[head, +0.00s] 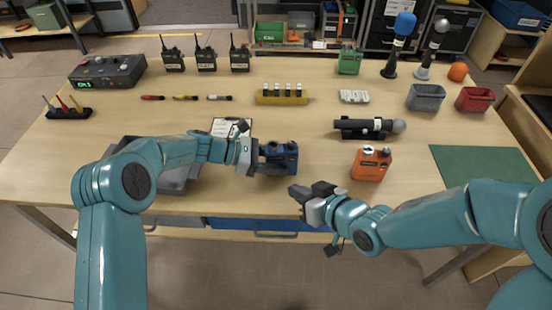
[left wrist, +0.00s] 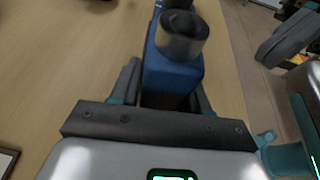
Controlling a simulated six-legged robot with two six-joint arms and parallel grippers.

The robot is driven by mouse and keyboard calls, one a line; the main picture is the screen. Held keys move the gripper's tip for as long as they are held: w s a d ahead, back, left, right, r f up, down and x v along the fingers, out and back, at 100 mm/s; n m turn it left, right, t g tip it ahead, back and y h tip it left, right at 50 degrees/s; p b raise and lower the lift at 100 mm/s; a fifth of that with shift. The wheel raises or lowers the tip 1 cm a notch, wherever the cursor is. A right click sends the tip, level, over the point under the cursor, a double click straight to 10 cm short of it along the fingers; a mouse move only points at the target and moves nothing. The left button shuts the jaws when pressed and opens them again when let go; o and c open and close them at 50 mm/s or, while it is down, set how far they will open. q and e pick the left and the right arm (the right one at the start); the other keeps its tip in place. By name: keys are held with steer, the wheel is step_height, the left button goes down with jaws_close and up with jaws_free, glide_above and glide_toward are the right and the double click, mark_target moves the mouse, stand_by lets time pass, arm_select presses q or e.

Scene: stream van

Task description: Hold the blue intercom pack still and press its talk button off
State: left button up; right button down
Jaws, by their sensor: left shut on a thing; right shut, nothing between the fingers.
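The blue intercom pack (head: 283,156) stands near the front edge of the table, left of centre. My left gripper (head: 262,157) is shut on it from the left. In the left wrist view the blue pack (left wrist: 172,70) sits between the two fingers, with dark round parts on its far end. Its talk button cannot be made out. My right gripper (head: 297,191) is shut and empty, in front and to the right of the pack, apart from it. It also shows at the right of the left wrist view (left wrist: 275,48).
An orange pack (head: 370,164) stands to the right, with a microphone (head: 368,127) on a rest behind it. A grey tray (head: 185,176) lies behind my left arm. A yellow block (head: 282,98) with several pieces stands further back. Table between it and the blue pack is clear.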

arm_select(q)
steer(key=o, duration=1.2)
